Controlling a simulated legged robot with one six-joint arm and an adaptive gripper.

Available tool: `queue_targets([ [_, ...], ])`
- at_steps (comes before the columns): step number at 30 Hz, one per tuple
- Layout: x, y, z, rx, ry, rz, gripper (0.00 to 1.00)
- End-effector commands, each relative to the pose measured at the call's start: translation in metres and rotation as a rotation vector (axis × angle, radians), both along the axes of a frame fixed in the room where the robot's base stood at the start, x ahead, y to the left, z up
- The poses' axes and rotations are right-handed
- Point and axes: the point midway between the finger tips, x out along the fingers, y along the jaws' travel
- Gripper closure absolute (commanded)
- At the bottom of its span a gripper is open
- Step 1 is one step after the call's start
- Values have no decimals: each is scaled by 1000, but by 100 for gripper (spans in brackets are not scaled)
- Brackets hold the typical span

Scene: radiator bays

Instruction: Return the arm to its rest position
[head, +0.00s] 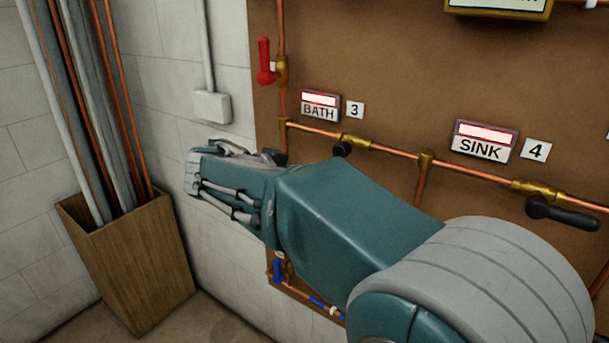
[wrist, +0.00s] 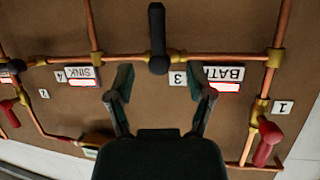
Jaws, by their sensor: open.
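My arm reaches across the head view from the lower right. My gripper (head: 200,172) is at its left end, in front of the white wall and the left edge of the brown board. In the wrist view, which shows the board upside down, my gripper (wrist: 165,88) has its two fingers spread with nothing between them. A black valve handle (wrist: 157,38) shows beyond the fingers, apart from them and crosswise to the copper pipe. In the head view only the end of a black handle (head: 342,149) shows above my arm, near the BATH sign (head: 320,106).
A second black handle (head: 562,213) sticks out below the SINK sign (head: 483,142). A red handle (head: 264,60) is at the board's left edge. A wooden bin (head: 130,260) with pipes stands on the left. Part of the lower board is hidden by my arm.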

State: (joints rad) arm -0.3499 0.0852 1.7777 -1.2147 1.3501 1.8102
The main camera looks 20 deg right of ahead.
Motion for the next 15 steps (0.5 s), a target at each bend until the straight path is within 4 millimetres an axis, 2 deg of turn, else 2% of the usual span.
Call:
queue_targets([
  [4, -2, -2, 0, 5, 10, 2, 32],
  [7, -18, -11, -5, 33, 86, 21, 32],
  [12, -73, -30, -29, 148, 336, 144, 32],
  [15, -107, -34, -45, 221, 463, 255, 32],
])
